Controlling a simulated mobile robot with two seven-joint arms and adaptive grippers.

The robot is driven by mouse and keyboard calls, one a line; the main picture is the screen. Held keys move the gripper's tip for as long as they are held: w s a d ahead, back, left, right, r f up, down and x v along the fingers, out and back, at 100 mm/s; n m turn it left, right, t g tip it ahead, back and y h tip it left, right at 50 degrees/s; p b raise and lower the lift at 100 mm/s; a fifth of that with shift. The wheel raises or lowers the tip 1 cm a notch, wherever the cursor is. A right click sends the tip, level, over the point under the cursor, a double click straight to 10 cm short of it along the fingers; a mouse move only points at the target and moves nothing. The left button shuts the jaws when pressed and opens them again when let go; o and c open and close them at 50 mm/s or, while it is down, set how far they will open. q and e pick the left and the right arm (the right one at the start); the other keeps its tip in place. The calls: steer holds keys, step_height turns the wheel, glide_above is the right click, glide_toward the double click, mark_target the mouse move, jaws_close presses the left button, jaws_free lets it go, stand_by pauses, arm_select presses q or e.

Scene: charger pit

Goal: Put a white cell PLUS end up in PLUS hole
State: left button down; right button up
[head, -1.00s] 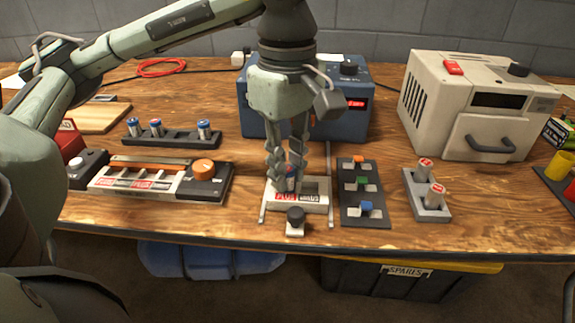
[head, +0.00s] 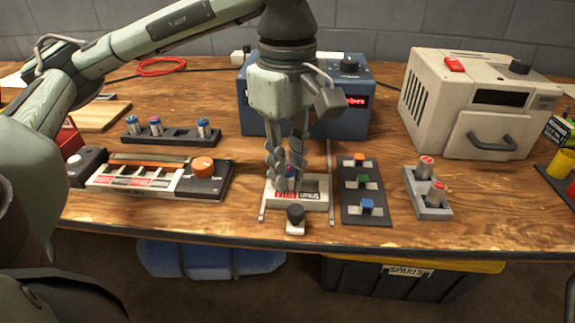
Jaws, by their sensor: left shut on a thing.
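My left gripper (head: 287,178) points down over a small white block (head: 317,191) with a red and white label, at the front middle of the table. It is shut on a small cell (head: 291,172), which shows blue and red between the fingers. The cell looks roughly upright, at or just over the block's left, red-labelled side. The fingers hide its lower end and the hole, so I cannot tell how deep it sits. Two white cells with red tops (head: 426,166) (head: 437,191) stand in a grey holder (head: 416,203) at the right. My right gripper is out of view.
A black rack (head: 172,136) holds three blue-banded cells. A charger panel with an orange knob (head: 203,166) is left. A black knob (head: 295,215) stands in front of the block. A switch strip (head: 350,213) is right. A blue box (head: 255,122) and a beige machine (head: 455,135) stand behind.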

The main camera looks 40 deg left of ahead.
arm_select(q)
steer(key=c, duration=1.3)
jaws_free()
steer(key=shift+r+p, duration=2.15)
steer(key=shift+r, duration=1.35)
steer(key=shift+s+f, duration=0.1)
